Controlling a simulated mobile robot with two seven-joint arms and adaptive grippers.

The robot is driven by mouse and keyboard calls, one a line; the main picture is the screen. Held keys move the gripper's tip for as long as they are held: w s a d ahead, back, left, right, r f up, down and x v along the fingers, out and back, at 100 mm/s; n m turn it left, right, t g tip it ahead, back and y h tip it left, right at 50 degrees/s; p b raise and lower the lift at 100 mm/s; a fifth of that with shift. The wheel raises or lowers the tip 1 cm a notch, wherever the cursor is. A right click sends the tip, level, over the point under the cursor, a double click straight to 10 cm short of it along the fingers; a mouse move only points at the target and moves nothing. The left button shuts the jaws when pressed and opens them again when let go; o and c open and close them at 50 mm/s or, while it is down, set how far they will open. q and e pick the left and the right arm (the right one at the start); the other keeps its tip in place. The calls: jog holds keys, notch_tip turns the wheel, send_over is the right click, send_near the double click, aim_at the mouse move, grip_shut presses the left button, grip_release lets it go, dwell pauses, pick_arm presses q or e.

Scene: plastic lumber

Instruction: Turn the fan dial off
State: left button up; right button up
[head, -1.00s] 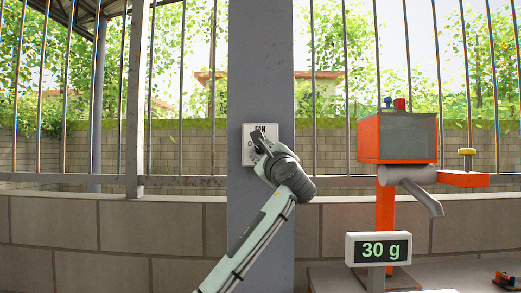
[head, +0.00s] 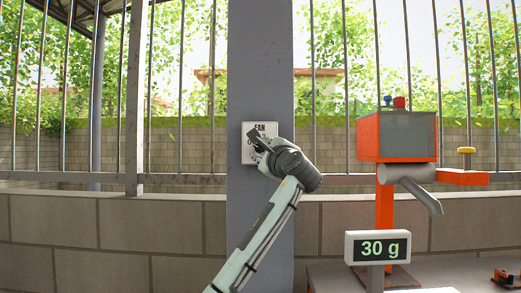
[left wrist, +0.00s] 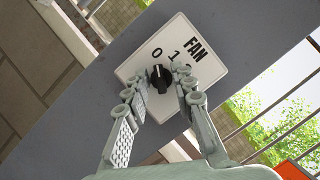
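The fan switch plate (head: 271,134) is a white square on the grey pillar, marked FAN, with 0 and 1. In the left wrist view the plate (left wrist: 203,70) appears tilted, and its black round dial (left wrist: 161,78) lies between my left fingertips. The dial has a short white mark, which seems to face the lettering between 0 and 1. My left gripper (head: 256,143) is at the plate and hides the dial in the head view. In the left wrist view its fingers (left wrist: 159,76) are parted around the dial, with gaps visible. My right gripper is not in view.
The grey pillar (head: 260,70) stands before a low block wall (head: 130,235) with metal bars. To the right stand an orange machine (head: 385,138) with a spout and a display (head: 377,248) reading 30 g. Free air lies left of the pillar.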

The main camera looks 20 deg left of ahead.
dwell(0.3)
pick_arm(q)
jog(key=v, duration=1.2)
